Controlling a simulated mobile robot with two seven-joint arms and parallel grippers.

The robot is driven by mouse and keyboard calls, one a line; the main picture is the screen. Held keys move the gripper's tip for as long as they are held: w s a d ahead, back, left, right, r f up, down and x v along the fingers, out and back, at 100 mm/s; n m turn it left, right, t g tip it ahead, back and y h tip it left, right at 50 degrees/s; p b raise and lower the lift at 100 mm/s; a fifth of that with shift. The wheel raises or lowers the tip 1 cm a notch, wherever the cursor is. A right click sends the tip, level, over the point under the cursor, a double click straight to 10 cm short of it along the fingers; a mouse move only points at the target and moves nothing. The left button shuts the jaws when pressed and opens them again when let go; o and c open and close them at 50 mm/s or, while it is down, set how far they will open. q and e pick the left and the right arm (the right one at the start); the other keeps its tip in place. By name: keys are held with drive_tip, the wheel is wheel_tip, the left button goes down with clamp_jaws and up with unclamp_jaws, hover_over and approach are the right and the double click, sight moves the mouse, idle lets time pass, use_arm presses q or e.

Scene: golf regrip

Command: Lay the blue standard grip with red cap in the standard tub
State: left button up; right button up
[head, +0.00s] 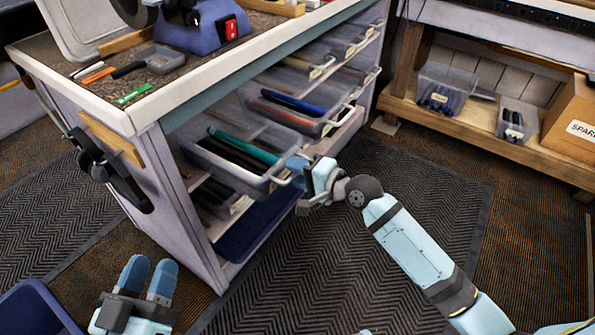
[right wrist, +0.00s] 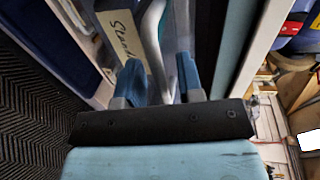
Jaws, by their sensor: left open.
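The standard tub (head: 235,178), a clear grey tub, sticks out from the cabinet shelf and holds a teal grip (head: 243,146) and dark grips. Its label (right wrist: 122,38), beginning "Stand", shows in the right wrist view. My right gripper (head: 300,172) is at the tub's front, with its fingers (right wrist: 160,85) on either side of the pale curved handle (right wrist: 153,35); whether they clamp it is unclear. A blue grip (head: 292,102) lies in the neighbouring tub beside a red one; I cannot make out a red cap. My left gripper (head: 148,278) is open and empty at lower left.
A navy bin (head: 35,310) is at lower left. A box (head: 572,125) stands on the right bench. The floor mat between is clear.

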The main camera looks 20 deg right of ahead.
clamp_jaws()
drive_tip(key=shift+s+d+r, duration=0.1)
drive_tip(key=shift+s, duration=0.05)
drive_tip(key=shift+p+v, duration=0.95)
drive_tip(key=shift+v, duration=0.05)
unclamp_jaws()
drive_tip(key=shift+f, duration=0.3)
use_arm(q)
drive_tip(key=f, duration=0.1)
drive_tip(key=a+f+g+y, duration=0.1)
drive_tip(key=f, duration=0.1)
drive_tip(key=shift+w+f, duration=0.15)
drive_tip(key=shift+f, duration=0.15)
use_arm(e)
drive_tip(key=shift+s, duration=0.1)
